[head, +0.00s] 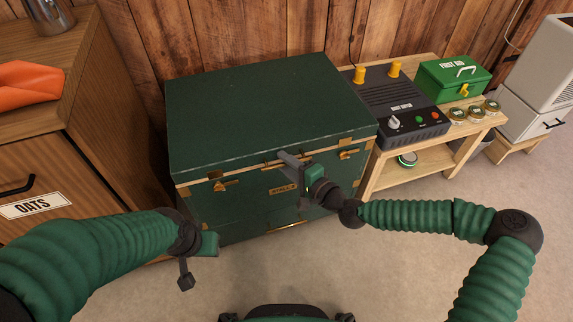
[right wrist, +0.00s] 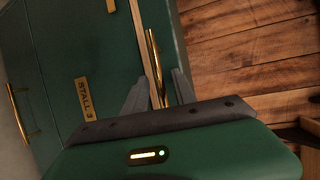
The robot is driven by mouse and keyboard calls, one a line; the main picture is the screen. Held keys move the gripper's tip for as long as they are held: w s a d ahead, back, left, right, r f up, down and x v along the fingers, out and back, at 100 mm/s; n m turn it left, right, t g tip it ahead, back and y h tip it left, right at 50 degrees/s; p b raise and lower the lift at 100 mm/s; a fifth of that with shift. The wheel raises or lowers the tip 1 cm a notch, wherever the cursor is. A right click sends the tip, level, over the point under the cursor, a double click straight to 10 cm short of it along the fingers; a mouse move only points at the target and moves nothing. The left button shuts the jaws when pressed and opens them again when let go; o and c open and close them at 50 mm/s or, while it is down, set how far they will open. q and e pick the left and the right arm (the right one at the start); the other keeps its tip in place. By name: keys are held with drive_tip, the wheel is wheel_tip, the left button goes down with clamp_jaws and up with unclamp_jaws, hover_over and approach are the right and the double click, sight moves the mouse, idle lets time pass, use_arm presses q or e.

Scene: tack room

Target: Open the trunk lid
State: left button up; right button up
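The large dark green trunk (head: 235,208) stands against the plank wall, with brass corners and a "STALL 3" plate. Its lid (head: 265,105) is down, with a pale seam below it. Brass latches sit at the left (head: 222,186) and right (head: 348,155) of the front. My right gripper (head: 289,158) is at the middle of the lid's front edge. In the right wrist view its fingers (right wrist: 158,90) are apart, on either side of a brass handle (right wrist: 154,55); contact is unclear. My left gripper (head: 186,275) hangs low before the trunk's left front; its finger gap is unclear.
A wooden cabinet (head: 98,150) marked "OATS" stands close on the left. On the right, a wooden bench (head: 385,178) holds a black control box (head: 400,105), a green first aid box (head: 452,80) and small tins. The floor in front is clear.

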drive_tip(key=c, duration=0.7)
drive_tip(key=shift+s+f, duration=0.15)
drive_tip(key=shift+f, duration=0.05)
idle(0.8)
